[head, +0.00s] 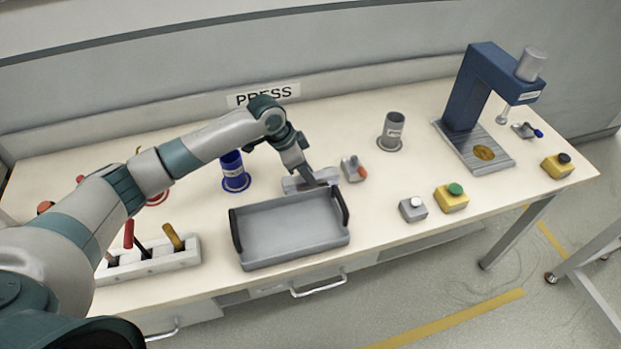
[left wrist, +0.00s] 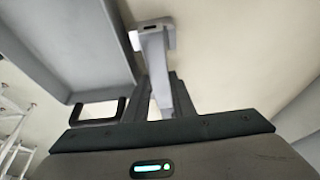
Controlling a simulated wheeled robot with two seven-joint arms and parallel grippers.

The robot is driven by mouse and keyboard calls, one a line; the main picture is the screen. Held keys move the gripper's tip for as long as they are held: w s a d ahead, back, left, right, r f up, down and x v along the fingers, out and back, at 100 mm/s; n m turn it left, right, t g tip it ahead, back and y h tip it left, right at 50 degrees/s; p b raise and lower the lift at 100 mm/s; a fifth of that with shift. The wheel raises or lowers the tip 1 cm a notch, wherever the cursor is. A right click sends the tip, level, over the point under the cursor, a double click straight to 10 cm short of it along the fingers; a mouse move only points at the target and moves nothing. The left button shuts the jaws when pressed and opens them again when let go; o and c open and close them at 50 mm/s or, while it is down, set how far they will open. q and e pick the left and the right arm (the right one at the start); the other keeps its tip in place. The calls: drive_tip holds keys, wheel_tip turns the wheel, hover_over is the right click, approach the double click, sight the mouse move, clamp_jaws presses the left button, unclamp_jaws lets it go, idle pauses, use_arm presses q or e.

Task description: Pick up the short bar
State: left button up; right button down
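My left gripper (head: 312,178) reaches down just behind the grey tray (head: 240,247), at a light grey block-like piece (head: 293,184) on the table. In the left wrist view, a pale grey bar-like piece (left wrist: 155,65) with a wider end runs in between the fingers of my left gripper (left wrist: 160,98). I cannot tell whether this is the short bar or its rest, nor whether the fingers grip it or only stand around it. My right gripper is not in view.
The tray has dark handles at both ends. A blue cup (head: 233,172) stands left of the gripper, and a small switch with an orange knob (head: 354,169) stands right. A grey cup (head: 392,132), push-button boxes (head: 452,199) and a blue press (head: 470,90) are further right. A tool rack (head: 150,262) is front left.

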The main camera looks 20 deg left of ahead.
sight(316, 175)
use_arm(q)
clamp_jaws()
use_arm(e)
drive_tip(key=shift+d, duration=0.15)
use_arm(q)
drive_tip(key=shift+r, duration=0.1)
